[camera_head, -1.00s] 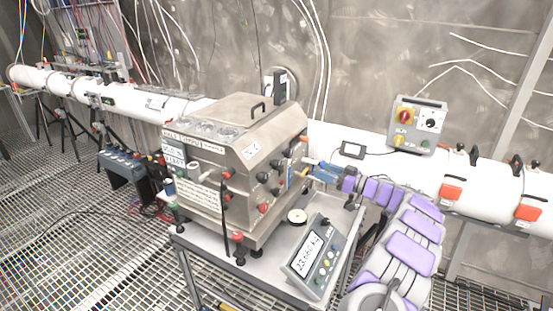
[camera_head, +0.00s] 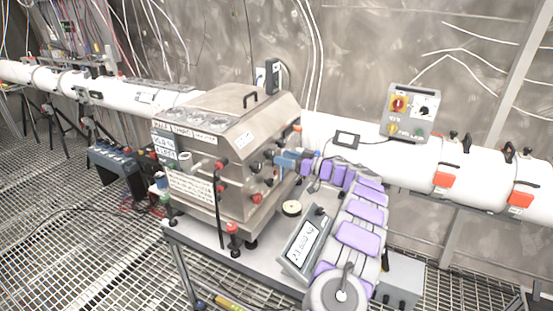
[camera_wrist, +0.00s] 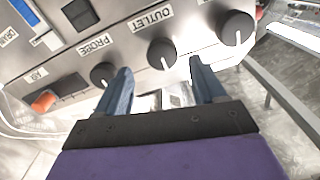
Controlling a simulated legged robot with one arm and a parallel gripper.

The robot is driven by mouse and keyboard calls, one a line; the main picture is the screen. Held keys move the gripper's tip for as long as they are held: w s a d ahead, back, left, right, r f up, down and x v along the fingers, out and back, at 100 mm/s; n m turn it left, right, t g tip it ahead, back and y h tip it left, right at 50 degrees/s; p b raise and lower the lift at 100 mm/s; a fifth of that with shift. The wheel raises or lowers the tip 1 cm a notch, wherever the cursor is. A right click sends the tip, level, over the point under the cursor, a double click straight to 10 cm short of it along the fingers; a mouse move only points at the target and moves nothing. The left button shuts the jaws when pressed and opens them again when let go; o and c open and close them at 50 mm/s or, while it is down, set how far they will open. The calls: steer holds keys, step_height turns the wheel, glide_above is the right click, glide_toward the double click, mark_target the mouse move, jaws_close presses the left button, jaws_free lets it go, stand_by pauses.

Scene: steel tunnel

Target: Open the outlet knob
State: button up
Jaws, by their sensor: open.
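The outlet knob (camera_wrist: 162,54) is a round black knob with a white pointer line, below the "OUTLET" label (camera_wrist: 154,18) in the wrist view. My gripper (camera_wrist: 160,78) is open, with one blue finger on each side of the outlet knob in the picture. I cannot tell whether a finger touches the knob. In the head view my gripper (camera_head: 288,160) is at the right side of the steel machine (camera_head: 228,150); the knob there is hidden or too small to make out.
A probe knob (camera_wrist: 102,74) is left of the outlet knob, and another black knob (camera_wrist: 236,28) is right. A scale display (camera_head: 304,244) and a small round dish (camera_head: 291,208) stand on the cart below my arm. A white pipe (camera_head: 370,155) runs behind.

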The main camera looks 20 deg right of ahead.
mark_target(273, 154)
steer(key=shift+b+x, duration=0.3)
steer(key=shift+x, duration=1.65)
steer(key=shift+c, duration=0.2)
steer(key=shift+s, duration=0.1)
steer(key=c, duration=1)
steer(key=shift+r, duration=0.1)
